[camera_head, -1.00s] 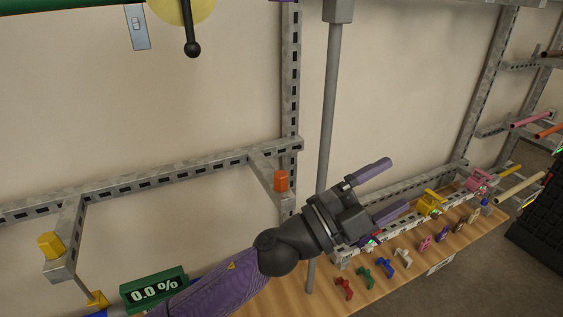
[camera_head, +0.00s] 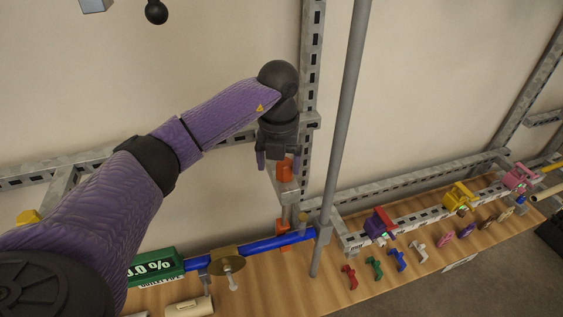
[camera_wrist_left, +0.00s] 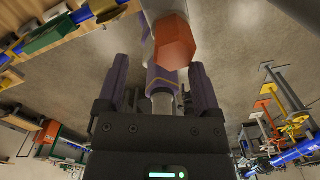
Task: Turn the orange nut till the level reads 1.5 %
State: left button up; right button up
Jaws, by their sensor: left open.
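The orange nut (camera_head: 284,171) sits on the grey bracket in the head view, just below my left gripper (camera_head: 274,164). In the left wrist view the orange nut (camera_wrist_left: 174,42) is a hexagonal block ahead of the open fingers of the left gripper (camera_wrist_left: 155,75). The fingers point down at it; I cannot tell whether they touch it. The green level display (camera_head: 155,267) is partly hidden by my left arm, and its visible part reads ".0 %". My right gripper is in neither current view.
A grey vertical pole (camera_head: 345,130) stands right of the nut. A blue pipe (camera_head: 262,245) runs below it with a brass valve (camera_head: 227,261). Several coloured clamps lie on the wooden shelf (camera_head: 330,288) at the right. A yellow nut (camera_head: 27,217) is at far left.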

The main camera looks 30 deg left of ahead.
aim_at(285, 165)
pick_arm(q)
jog(key=shift+w+d+f, duration=0.15)
jog(key=shift+w+f, duration=1.05)
jog(key=shift+f, duration=0.05)
jog(key=shift+s+r, duration=0.1)
jog(key=shift+s, duration=0.35)
jog(key=shift+c, duration=1.6)
jog(key=shift+w, duration=0.25)
jog(key=shift+c, duration=1.1)
grip_shut()
pick_arm(e)
jog(key=w, duration=0.2)
jog(key=shift+w+a+r, duration=0.1)
jog(key=shift+w+r, duration=0.1)
jog(key=shift+w, duration=0.2)
pick_arm(q)
jog(key=shift+n, duration=0.3)
pick_arm(e)
jog(key=shift+r, duration=0.1)
